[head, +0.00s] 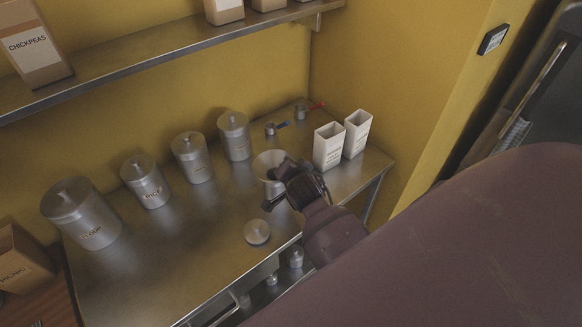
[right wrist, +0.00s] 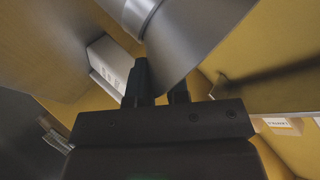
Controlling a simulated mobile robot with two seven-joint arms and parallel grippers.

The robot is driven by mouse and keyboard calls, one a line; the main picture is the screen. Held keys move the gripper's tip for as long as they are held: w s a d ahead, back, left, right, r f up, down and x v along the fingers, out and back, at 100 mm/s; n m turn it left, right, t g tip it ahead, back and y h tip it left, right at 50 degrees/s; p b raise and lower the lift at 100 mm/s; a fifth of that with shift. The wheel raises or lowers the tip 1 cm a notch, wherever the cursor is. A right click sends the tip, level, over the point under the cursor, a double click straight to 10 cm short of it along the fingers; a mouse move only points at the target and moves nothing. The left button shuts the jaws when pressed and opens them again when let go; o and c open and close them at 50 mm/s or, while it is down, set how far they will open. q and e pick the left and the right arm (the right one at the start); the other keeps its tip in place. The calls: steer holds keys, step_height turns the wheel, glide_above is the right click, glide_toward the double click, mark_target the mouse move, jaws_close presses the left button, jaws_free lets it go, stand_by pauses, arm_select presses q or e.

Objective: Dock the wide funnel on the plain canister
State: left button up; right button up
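The wide funnel (head: 268,160) is pale grey, with its broad mouth facing up, at the right part of the steel counter. A grey metal body (head: 273,189) shows just below it, partly hidden by my gripper; I cannot tell whether the funnel is seated on it. My right gripper (head: 284,174) is at the funnel's near right side. In the right wrist view the funnel's grey wall (right wrist: 195,35) passes between the two close fingers (right wrist: 160,85), which appear shut on its edge. My left gripper is not in view.
Labelled lidded canisters (head: 195,158) stand in a row along the wall. A loose round lid (head: 257,231) lies near the counter's front edge. White boxes (head: 329,146) and measuring scoops (head: 276,128) are behind right. A shelf (head: 150,62) runs above; the counter's front middle (head: 185,255) is clear.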

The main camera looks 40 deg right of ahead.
steer(key=o, duration=0.4)
steer(key=shift+c, duration=0.2)
steer(key=shift+r, duration=0.3)
steer(key=r+v, duration=0.1)
steer(key=v, duration=1.1)
steer(key=s+f+n+y, duration=0.4)
steer(key=s+f+n, duration=0.7)
steer(key=f+n, duration=0.3)
steer(key=shift+a+f, duration=0.25)
steer(key=shift+f, duration=0.2)
